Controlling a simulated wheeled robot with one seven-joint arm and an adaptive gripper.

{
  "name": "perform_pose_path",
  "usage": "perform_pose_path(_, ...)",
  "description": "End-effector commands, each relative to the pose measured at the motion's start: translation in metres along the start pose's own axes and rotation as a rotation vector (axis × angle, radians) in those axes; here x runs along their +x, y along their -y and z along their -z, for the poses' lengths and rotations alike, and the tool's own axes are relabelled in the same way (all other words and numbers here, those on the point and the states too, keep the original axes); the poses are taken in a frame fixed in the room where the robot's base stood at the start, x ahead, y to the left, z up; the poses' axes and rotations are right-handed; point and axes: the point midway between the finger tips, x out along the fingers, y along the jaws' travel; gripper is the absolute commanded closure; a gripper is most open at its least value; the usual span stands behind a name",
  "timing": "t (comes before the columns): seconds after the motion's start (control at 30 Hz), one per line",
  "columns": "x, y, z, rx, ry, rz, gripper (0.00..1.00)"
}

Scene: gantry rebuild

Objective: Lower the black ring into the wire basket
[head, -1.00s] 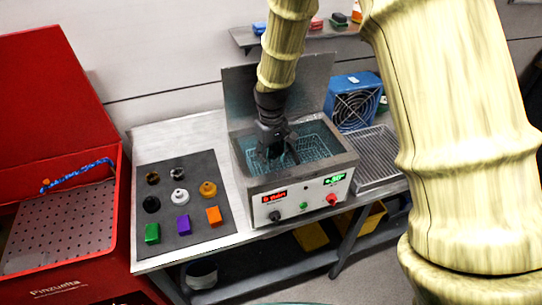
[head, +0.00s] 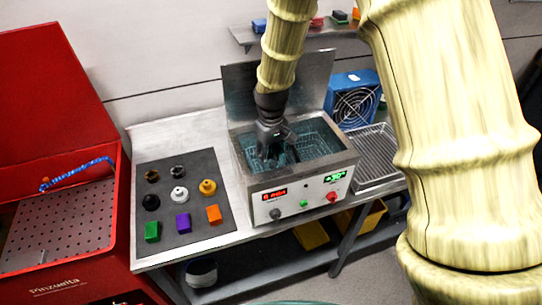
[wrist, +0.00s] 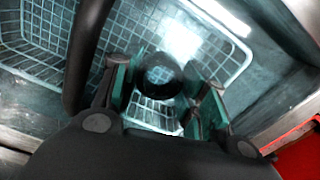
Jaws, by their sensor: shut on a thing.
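My gripper (wrist: 165,88) is shut on the black ring (wrist: 158,93), which sits between the fingertips in the wrist view; light shows through its middle. The wire basket (wrist: 50,65) lies in the tank below and around the ring. In the head view my gripper (head: 272,152) points down inside the open tank, over the wire basket (head: 317,138). The ring cannot be made out there. I cannot tell whether the ring touches the basket floor.
The steel tank (head: 305,176) has its lid raised behind. A dark mat (head: 200,232) to the left holds several rings, knobs and coloured blocks. A red cabinet (head: 62,105) stands far left. A blue fan box (head: 352,82) and a wire tray (head: 377,165) are at right.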

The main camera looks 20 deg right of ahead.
Motion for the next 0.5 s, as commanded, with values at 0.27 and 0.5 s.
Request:
perform_pose_path(0.27,0.0034,0.0000,0.0001,0.000,0.000,0.000,0.86)
perform_pose_path(0.5,0.0061,0.0000,0.0001,0.000,0.000,0.000,0.86)
